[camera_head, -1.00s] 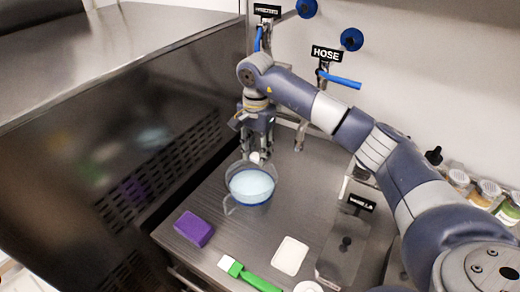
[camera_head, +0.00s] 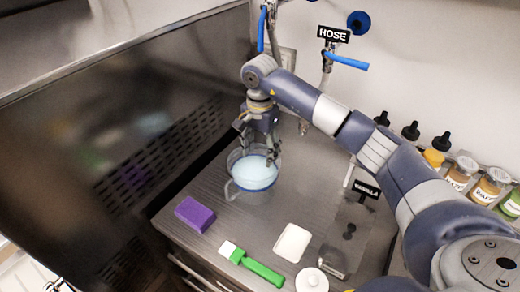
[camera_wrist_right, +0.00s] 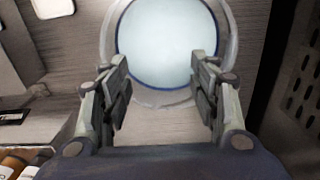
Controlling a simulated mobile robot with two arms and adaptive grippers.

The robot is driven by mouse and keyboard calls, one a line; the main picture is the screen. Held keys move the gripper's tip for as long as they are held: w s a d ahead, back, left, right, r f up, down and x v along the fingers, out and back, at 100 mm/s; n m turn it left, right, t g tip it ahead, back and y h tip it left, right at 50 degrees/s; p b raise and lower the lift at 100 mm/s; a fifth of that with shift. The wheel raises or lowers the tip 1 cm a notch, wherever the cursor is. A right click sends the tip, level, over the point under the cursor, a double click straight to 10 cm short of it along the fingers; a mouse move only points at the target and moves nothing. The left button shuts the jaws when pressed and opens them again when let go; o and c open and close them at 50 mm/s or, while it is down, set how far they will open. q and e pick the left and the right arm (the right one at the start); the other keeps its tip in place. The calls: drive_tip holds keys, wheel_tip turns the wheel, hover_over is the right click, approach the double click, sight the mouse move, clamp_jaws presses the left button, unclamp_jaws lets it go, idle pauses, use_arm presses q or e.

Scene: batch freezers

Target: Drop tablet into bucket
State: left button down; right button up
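The bucket (camera_head: 256,196) is a clear round container with a handle, holding pale blue-white liquid, on the steel counter. It also shows in the right wrist view (camera_wrist_right: 160,98). My right gripper (camera_head: 262,149) points down over the bucket's far side. In the right wrist view my right gripper (camera_wrist_right: 160,65) is open, its two fingers wide apart over the bucket with nothing between them. I see no tablet in either current view, and none can be made out in the liquid. My left gripper is not in view.
A purple block (camera_head: 194,214), a green-handled scraper (camera_head: 256,266), a white square piece (camera_head: 293,243) and a round white lid (camera_head: 311,281) lie on the front counter. A clear bin with a vanilla sign (camera_head: 367,189) stands to the right. Several jars (camera_head: 461,172) line the wall.

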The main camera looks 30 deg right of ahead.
wheel_tip(320, 180, up, 12)
idle(0.7)
idle(0.4)
